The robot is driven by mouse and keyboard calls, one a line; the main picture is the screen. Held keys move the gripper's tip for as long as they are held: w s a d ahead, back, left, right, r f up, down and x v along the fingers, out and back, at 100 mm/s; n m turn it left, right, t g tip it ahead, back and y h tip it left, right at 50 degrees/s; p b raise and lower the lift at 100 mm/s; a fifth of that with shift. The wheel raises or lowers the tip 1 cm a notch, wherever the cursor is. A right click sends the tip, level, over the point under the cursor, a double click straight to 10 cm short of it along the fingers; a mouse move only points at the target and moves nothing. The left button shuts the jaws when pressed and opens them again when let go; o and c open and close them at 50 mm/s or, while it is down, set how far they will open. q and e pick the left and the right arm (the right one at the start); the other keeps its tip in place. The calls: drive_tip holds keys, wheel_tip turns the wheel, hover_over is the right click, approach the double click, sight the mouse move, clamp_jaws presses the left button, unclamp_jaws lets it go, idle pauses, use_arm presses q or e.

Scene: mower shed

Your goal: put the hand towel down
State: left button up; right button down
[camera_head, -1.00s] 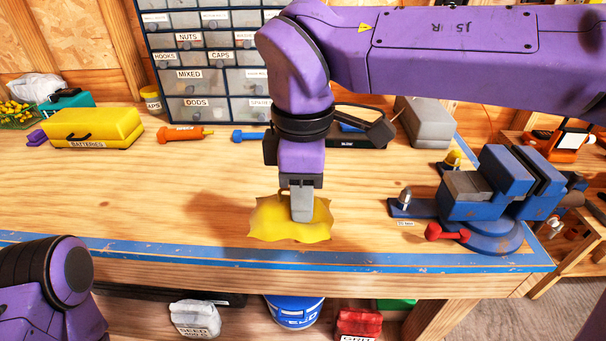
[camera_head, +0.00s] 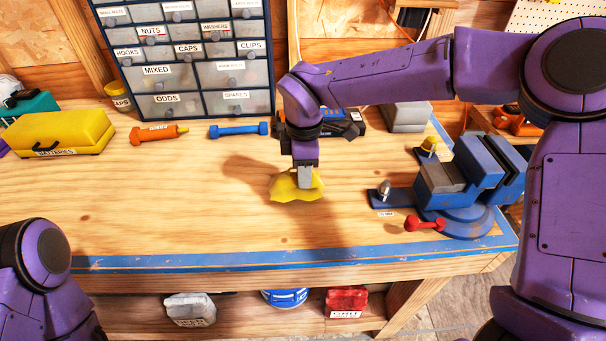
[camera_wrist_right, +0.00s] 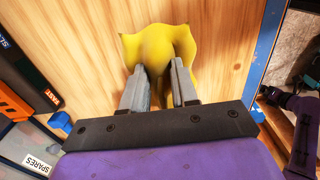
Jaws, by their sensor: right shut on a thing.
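The hand towel (camera_head: 292,188) is a crumpled yellow cloth over the middle of the wooden bench. My right gripper (camera_head: 304,181) points down and is shut on it. In the right wrist view the towel (camera_wrist_right: 160,55) is pinched between the two grey fingers (camera_wrist_right: 160,86) and spreads out beyond them, over bare wood. I cannot tell whether its lower edge touches the bench. Part of my left arm shows at the lower left, but its gripper is out of view.
The bench (camera_head: 160,215) is clear left of the towel. A blue vise (camera_head: 457,190) with a red handle stands at right. Behind are a blue dumbbell-shaped item (camera_head: 238,130), an orange tool (camera_head: 157,133), a yellow batteries box (camera_head: 60,133) and a labelled drawer cabinet (camera_head: 190,60).

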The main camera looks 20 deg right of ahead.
drive_tip(key=f, duration=0.2)
drive_tip(key=shift+s+f, duration=0.2)
drive_tip(key=shift+f, duration=0.1)
drive_tip(key=shift+w+f, duration=0.25)
drive_tip(key=shift+s+f+b, duration=0.15)
drive_tip(key=shift+b, duration=0.15)
drive_tip(key=c, duration=0.9)
unclamp_jaws()
drive_tip(key=shift+o, duration=0.2)
drive_tip(key=shift+r+p, duration=0.35)
drive_tip(key=shift+p, duration=0.05)
drive_tip(key=shift+r, duration=0.35)
wheel_tip(320, 180, up, 11)
drive_tip(key=b, duration=0.2)
